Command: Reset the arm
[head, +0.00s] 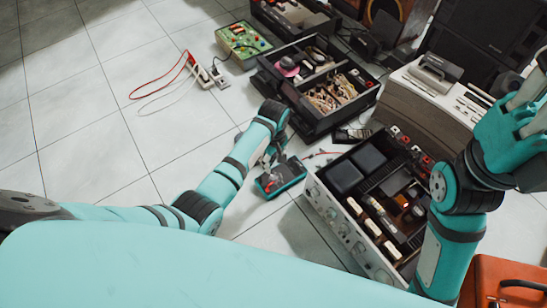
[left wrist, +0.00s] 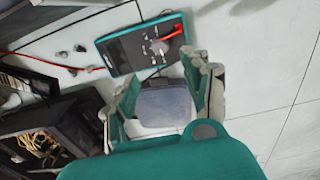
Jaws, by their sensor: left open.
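My left arm reaches in from the left. Its gripper (head: 266,158) hangs low over the floor tiles, just beside a teal-cased multimeter (head: 281,178). In the left wrist view the two fingers (left wrist: 165,95) stand apart on either side of a grey, box-like shape; I cannot tell whether that is part of my gripper. The multimeter (left wrist: 142,44) lies beyond the fingertips in that view, with a red lead on its face. My right arm rises at the right, and its gripper (head: 518,118) is partly cut off by the picture edge, so its opening is unclear.
An open amplifier chassis (head: 318,193) lies to the right of the multimeter. A black open box (head: 262,83) with coils stands behind it. A green circuit board (head: 243,44) and probes with a red wire (head: 203,73) lie further back. The tiles at left are clear.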

